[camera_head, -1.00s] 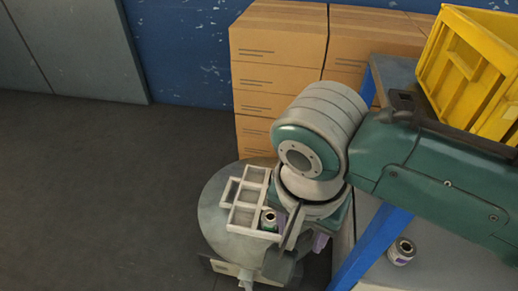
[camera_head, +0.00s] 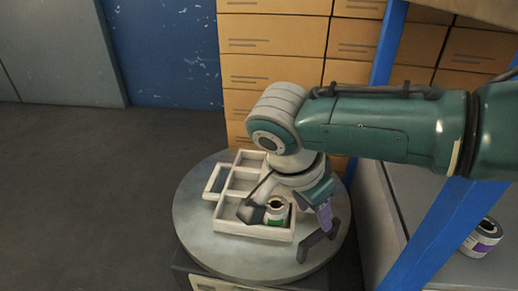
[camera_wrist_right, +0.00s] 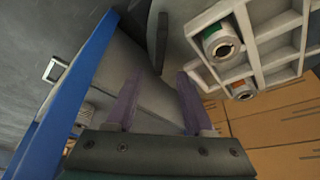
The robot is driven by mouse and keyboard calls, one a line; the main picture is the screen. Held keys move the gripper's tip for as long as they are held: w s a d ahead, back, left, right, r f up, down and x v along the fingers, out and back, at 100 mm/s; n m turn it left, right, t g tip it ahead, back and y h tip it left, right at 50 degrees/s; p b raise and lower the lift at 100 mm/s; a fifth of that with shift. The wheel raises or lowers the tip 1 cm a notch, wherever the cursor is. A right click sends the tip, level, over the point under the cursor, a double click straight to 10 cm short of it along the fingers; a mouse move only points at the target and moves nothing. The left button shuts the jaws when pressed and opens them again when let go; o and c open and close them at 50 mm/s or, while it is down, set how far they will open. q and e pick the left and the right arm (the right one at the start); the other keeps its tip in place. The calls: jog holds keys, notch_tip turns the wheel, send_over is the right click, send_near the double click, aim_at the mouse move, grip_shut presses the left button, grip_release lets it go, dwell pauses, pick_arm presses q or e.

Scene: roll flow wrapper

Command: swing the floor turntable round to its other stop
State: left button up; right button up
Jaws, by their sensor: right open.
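The floor turntable (camera_head: 190,222) is a round grey disc low in the middle of the head view. A white compartment tray (camera_head: 228,226) lies on it and holds a green-banded roll (camera_head: 277,212). The wrist view shows that roll (camera_wrist_right: 221,43) and an orange-banded one (camera_wrist_right: 241,91) in the tray. My right gripper (camera_wrist_right: 158,78) is open, its purple fingers apart and empty, above the disc's right part. A dark upright handle (camera_wrist_right: 163,42) stands just beyond the fingertips, roughly between them. It appears as a dark bracket (camera_head: 320,246) in the head view. My left gripper is out of view.
Cardboard boxes (camera_head: 262,72) stand stacked behind the turntable. A blue post (camera_head: 440,225) and a grey shelf (camera_head: 385,225) with a purple-banded roll (camera_head: 482,238) are close on the right. The floor (camera_head: 90,190) at left is clear.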

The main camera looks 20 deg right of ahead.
aim_at(321, 232)
jog(key=b+x, duration=0.6)
jog(key=x, duration=0.2)
jog(key=shift+c, duration=0.4)
grip_shut()
dwell(0.9)
